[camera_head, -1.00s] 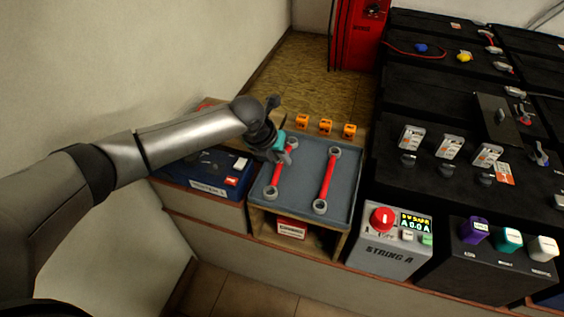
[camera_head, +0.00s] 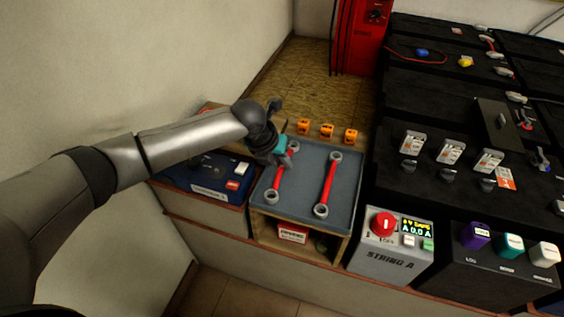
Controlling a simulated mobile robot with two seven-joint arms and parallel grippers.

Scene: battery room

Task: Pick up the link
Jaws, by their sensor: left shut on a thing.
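Two red links with grey ring ends are in the grey tray (camera_head: 308,181). The left link (camera_head: 279,180) lies slanted, its near ring at the tray's front left. My left gripper (camera_head: 284,157) is shut on this link near its far end and partly hides it. I cannot tell whether the link is clear of the tray floor. The right link (camera_head: 328,184) lies free in the tray, apart from the gripper. My right gripper is not in view.
Several orange clips (camera_head: 327,130) stand behind the tray. A blue box (camera_head: 205,180) is at its left. The grey STRING A box (camera_head: 390,246) with a red knob is at its right. Black battery blocks (camera_head: 450,200) fill the right side.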

